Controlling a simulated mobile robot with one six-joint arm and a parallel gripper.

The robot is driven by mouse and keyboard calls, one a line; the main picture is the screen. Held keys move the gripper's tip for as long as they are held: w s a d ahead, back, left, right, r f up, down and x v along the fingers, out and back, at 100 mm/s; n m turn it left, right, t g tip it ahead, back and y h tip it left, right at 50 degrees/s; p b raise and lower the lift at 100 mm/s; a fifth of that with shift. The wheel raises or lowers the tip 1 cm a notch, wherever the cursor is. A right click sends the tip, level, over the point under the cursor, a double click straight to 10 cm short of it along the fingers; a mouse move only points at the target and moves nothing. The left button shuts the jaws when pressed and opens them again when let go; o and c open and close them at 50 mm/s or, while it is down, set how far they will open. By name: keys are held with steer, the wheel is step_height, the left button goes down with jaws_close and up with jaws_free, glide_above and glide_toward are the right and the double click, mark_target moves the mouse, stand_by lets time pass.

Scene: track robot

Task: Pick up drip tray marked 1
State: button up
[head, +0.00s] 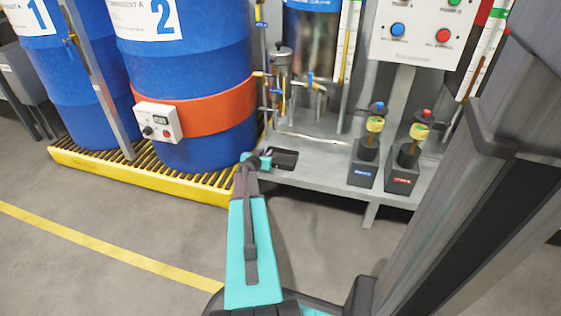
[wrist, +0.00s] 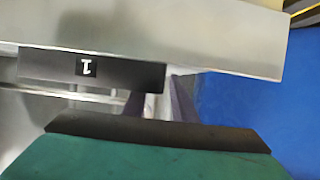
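The drip tray is a small black shallow tray (head: 284,158) at the front left edge of the grey metal shelf. In the wrist view its black side (wrist: 50,68) shows a label with an upside-down 1. My gripper (head: 265,160) is right at the tray's left end. In the wrist view the two fingers of my gripper (wrist: 157,90) stand apart with a light gap between them, close to the tray's right end there. I cannot tell whether a finger touches the tray. The fingertips are partly hidden.
The metal shelf (head: 330,172) carries two small valve bottles, one labelled blue (head: 362,174) and one red (head: 402,179). Blue drums 1 (head: 60,80) and 2 (head: 190,60) stand left on a yellow-edged grate (head: 130,180). Pipework rises behind the tray. The floor in front is clear.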

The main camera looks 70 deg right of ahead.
stand_by(0.3)
jaws_close()
steer(key=shift+r, duration=0.1)
steer(key=shift+r+p, duration=0.4)
steer(key=shift+r, duration=0.4)
step_height(320, 180, up, 2)
steer(key=shift+r+p, duration=0.2)
steer(key=shift+p, duration=0.4)
steer(key=s+a, duration=0.2)
steer(key=s, duration=0.3)
steer(key=s+a, duration=0.2)
steer(key=s, duration=0.3)
steer(key=s+a+r+b, duration=0.1)
steer(key=s, duration=0.4)
steer(key=shift+a, duration=0.4)
